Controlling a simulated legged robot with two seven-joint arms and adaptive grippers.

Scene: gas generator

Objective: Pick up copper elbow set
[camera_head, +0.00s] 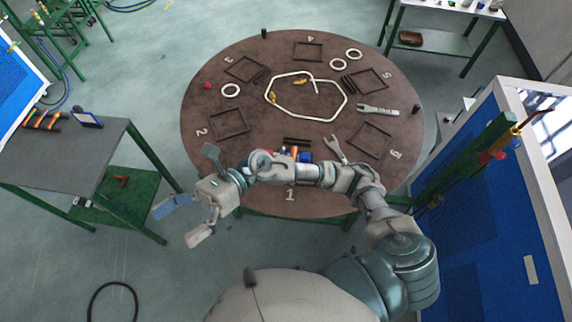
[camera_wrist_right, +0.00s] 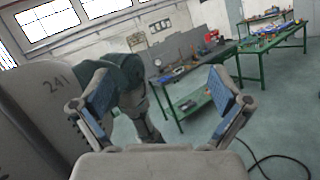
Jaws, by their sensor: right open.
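Two small gold-coloured pieces that may be the copper elbow set lie on the round brown table (camera_head: 340,190), by the white loop. One gold piece (camera_head: 300,81) is inside the loop's upper part, the other (camera_head: 273,97) at its left side. My right gripper (camera_head: 182,223) is open and empty, beyond the table's front-left edge and well away from the gold pieces. Its two spread fingers with blue pads also show in the right wrist view (camera_wrist_right: 160,88), with nothing between them. My left gripper is not visible.
My right arm crosses the table's front and partly hides blue and orange items (camera_head: 295,154). Two wrenches (camera_head: 378,110), white rings (camera_head: 231,90) and dark square frames (camera_head: 370,140) lie on the table. A grey workbench (camera_head: 60,155) stands left, a blue panel (camera_head: 490,230) right.

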